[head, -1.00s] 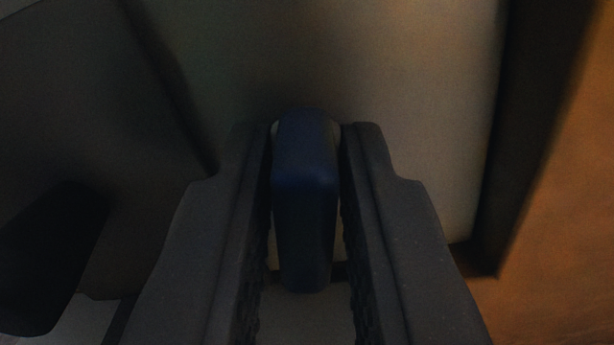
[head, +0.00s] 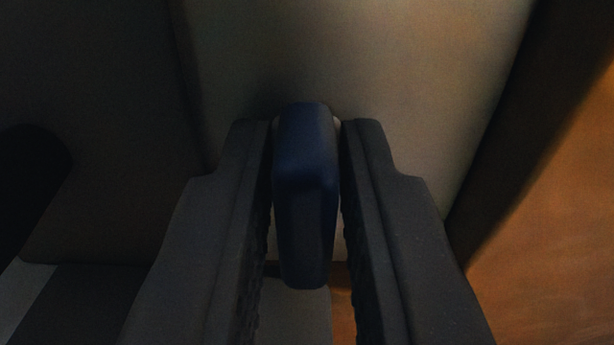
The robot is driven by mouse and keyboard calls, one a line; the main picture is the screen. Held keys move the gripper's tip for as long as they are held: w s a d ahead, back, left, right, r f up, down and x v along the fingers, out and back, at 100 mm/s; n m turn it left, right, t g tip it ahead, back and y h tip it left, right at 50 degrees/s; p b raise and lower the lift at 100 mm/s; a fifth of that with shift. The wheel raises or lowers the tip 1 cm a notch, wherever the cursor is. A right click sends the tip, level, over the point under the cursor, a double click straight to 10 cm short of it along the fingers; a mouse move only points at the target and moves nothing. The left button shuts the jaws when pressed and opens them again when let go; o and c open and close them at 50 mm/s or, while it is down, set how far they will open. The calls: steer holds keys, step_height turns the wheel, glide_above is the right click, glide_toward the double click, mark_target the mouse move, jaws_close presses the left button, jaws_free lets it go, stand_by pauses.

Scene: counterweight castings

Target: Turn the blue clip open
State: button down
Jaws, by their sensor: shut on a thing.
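The blue clip (head: 306,185) is a dark blue rounded bar in the middle of the head view. Its far end meets a pale beige panel (head: 370,60). My gripper (head: 307,140) has one dark finger on each side of the clip, and its fingertips are shut on the clip near its far end. The clip's near end sticks out between the fingers towards me. How the clip is fixed to the panel is hidden behind the clip and the fingertips.
An orange-brown surface (head: 550,220) lies at the right, beyond a dark edge strip beside the panel. A dark shape (head: 30,190) stands at the left. The left part of the panel is in deep shadow. A grey-white patch (head: 25,300) shows at the lower left.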

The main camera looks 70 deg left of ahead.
steer(key=c, duration=1.5)
jaws_free()
steer(key=shift+w+d+f, duration=0.1)
steer(key=shift+w+d, duration=0.05)
steer(key=shift+w, duration=0.05)
steer(key=shift+s, duration=0.1)
steer(key=p+v, duration=0.1)
steer(key=v, duration=1.2)
steer(key=shift+s+d+p, duration=0.15)
steer(key=shift+d+p, duration=0.2)
steer(key=shift+p, duration=0.05)
